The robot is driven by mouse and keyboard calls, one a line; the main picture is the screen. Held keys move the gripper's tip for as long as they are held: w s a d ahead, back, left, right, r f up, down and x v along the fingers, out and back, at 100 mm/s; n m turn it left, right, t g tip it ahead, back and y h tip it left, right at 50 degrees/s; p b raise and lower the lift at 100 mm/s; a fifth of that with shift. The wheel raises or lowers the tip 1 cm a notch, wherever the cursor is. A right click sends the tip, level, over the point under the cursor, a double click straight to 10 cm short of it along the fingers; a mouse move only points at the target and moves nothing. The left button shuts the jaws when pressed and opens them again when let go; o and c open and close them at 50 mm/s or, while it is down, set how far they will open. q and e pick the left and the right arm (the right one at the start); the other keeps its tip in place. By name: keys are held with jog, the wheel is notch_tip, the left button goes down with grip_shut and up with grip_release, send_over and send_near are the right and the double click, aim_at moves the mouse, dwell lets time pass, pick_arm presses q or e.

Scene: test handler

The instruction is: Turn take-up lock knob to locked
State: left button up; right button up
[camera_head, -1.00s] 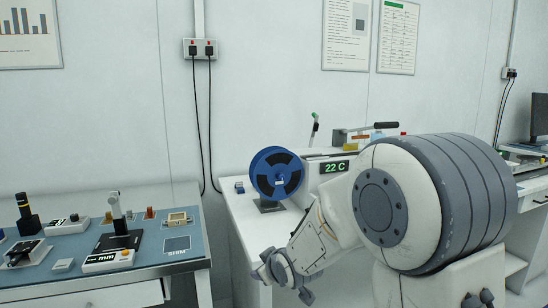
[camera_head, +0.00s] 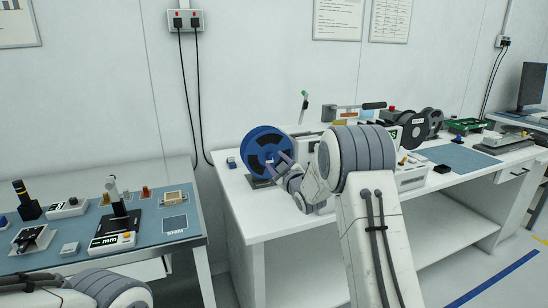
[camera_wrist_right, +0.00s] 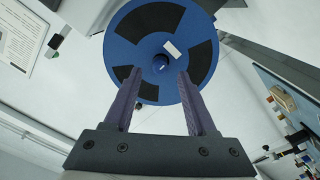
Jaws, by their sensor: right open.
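A blue reel (camera_head: 262,142) with black openings stands upright on the bench. My right gripper (camera_head: 276,162) is open in front of the reel. In the wrist view its fingertips (camera_wrist_right: 159,72) lie on either side of the hub, with nothing visibly gripped. Contact cannot be told.
A white machine with a red button (camera_head: 392,109) and dark reels (camera_head: 415,132) stands right of my arm. The white bench (camera_head: 240,212) has bare room at its front left. A blue-topped table (camera_head: 70,232) with several instruments stands at left. Part of my left arm shows below it.

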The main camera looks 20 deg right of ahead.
aim_at(271, 156)
jog(key=shift+w, duration=1.45)
grip_shut()
